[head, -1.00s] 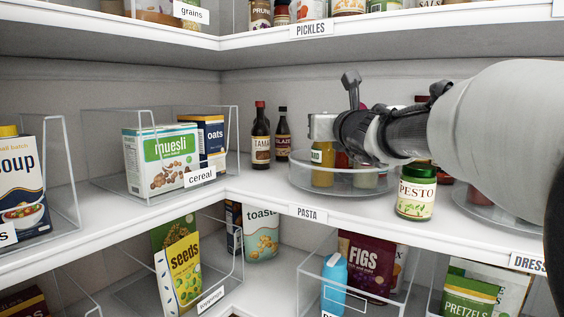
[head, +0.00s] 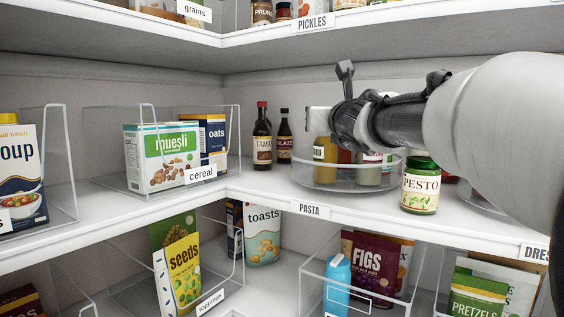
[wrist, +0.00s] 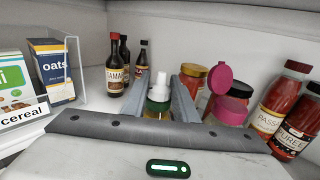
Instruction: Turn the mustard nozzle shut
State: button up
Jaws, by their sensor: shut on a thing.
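The mustard bottle (head: 324,161), yellow with a pale label, stands on the clear round turntable (head: 342,186) on the middle shelf. Its top is hidden by my wrist in the head view. In the wrist view its white nozzle (wrist: 159,82) stands up between the two grey fingers of my gripper (wrist: 161,88). My gripper is shut on the nozzle from the front. The exact contact of the fingertips is hard to see. In the head view the fingers are mostly hidden behind my wrist.
A pesto jar (head: 420,186) stands at the shelf edge, right of the turntable. Two dark sauce bottles (head: 262,138) stand to the left. A jar with an open pink lid (wrist: 229,87) is close to the right finger. The shelf above limits height.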

jog(key=shift+m+h+b, duration=0.5)
jog(key=shift+h+b, duration=0.3)
jog(key=shift+b, duration=0.95)
jog(key=o, duration=0.6)
jog(key=shift+o, duration=0.2)
jog(key=shift+s, duration=0.15)
jog(key=s, duration=0.6)
jog(key=shift+s+a+p, duration=0.15)
jog(key=shift+s+p, duration=0.2)
jog(key=shift+p, duration=0.1)
